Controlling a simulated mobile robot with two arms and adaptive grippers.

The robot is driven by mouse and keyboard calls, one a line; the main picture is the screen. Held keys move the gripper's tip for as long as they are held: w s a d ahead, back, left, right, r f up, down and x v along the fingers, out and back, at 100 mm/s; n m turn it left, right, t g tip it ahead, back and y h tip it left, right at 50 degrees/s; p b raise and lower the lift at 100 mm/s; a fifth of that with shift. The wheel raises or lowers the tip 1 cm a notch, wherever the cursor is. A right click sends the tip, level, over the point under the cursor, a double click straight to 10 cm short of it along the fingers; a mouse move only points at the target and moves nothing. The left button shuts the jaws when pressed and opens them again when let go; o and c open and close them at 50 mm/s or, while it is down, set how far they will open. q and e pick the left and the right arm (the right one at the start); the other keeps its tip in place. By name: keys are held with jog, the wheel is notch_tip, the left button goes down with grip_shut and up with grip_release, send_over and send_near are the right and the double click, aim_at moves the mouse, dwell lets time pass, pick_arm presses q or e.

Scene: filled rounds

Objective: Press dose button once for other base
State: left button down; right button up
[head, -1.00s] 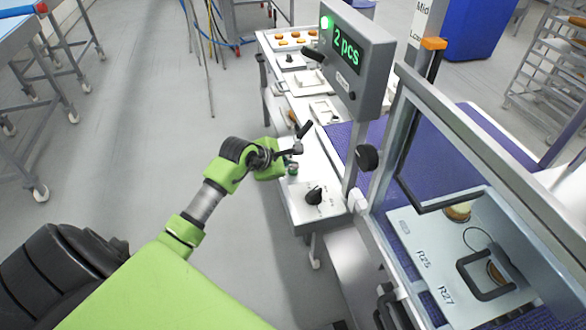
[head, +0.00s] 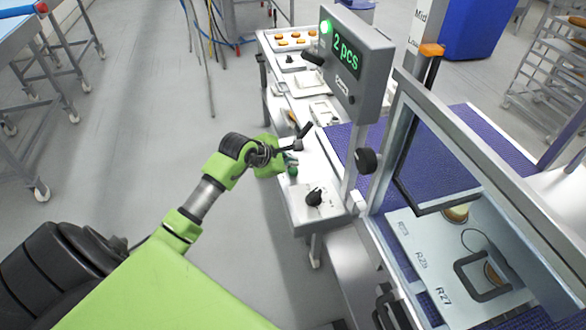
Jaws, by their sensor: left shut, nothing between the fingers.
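The green dose button (head: 292,170) sits on the white control panel (head: 325,211) at the end of the line, near the black knob. My left gripper (head: 291,158) is shut and empty, close above and beside the button. I cannot tell whether its fingertips touch it. The grey display box (head: 372,82) reads "2 pcs" in green, with a green lamp (head: 324,26) lit at its upper left. A pale plate (head: 411,248) with labels R23, R25 and R27 lies at the lower right, with orange-brown rounds (head: 456,214) in its openings. My right gripper is out of view.
A black knob (head: 314,197) stands on the panel. A framed clear guard (head: 425,150) and the display's post rise to the right. More orange rounds (head: 290,41) lie at the line's far end. Open grey floor (head: 140,120) lies to the left.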

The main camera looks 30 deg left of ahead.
aim_at(292, 171)
pick_arm(q)
jog(key=shift+r+p, duration=1.65)
jog(key=shift+r, duration=0.9)
